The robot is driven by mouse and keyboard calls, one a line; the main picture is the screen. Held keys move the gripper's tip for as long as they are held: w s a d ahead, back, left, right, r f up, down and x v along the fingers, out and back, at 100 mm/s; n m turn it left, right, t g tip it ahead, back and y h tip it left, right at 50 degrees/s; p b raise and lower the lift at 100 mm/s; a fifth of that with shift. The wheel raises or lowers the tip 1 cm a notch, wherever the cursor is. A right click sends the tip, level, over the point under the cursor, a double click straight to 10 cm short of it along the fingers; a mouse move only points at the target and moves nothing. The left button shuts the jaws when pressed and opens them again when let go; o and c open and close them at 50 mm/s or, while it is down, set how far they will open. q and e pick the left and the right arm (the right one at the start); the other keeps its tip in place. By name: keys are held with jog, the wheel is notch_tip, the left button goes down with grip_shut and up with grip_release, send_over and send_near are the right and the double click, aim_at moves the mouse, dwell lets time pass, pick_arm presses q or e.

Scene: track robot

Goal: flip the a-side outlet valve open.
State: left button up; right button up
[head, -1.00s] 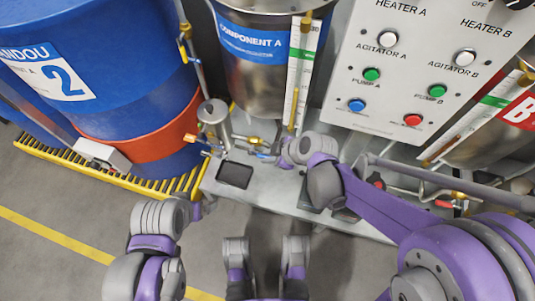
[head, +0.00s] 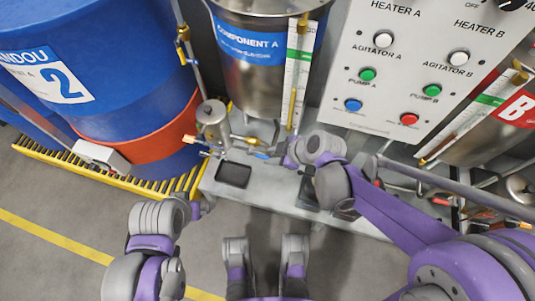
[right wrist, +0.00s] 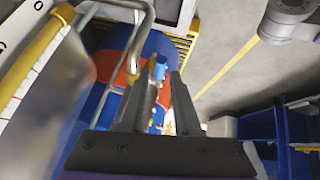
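The A-side outlet valve shows as a small blue handle (head: 262,155) on the brass and metal pipework below the Component A tank (head: 262,75). My right gripper (head: 284,160) is just to the right of that handle. In the right wrist view the blue handle (right wrist: 160,69) appears just beyond and between the fingertips of the right gripper (right wrist: 166,84). The fingers are apart, with nothing visible held between them. Whether they touch the handle I cannot tell. My left gripper (head: 199,208) is low at the left, and its fingers are too small to read.
A blue drum (head: 115,100) stands at the left on a yellow-edged platform (head: 90,178). A small metal canister (head: 212,120) is beside the valve. A control panel (head: 380,125) is at the upper right. Open floor (head: 60,240) lies at the lower left.

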pick_arm(q)
jog(key=r+p, duration=0.2)
jog(key=r, duration=0.1)
jog(key=shift+s+r, duration=0.15)
jog(key=shift+s, duration=0.05)
pick_arm(e)
jog(key=v, duration=0.8)
jog(key=s+d+r+m+h, duration=0.2)
jog(key=s+d+m+h, duration=0.4)
jog(key=s+d+m, duration=0.6)
pick_arm(q)
notch_tip(320, 180, up, 19)
jog(key=w+t+p, duration=0.1)
jog(key=w+p, duration=0.1)
jog(key=p, duration=1.5)
pick_arm(e)
notch_tip(320, 180, up, 19)
jog(key=w+a+m+t, duration=0.1)
jog(key=m, duration=0.2)
jog(key=shift+f, duration=0.2)
pick_arm(q)
jog(key=shift+s, duration=0.15)
pick_arm(e)
jog(key=shift+s, duration=0.1)
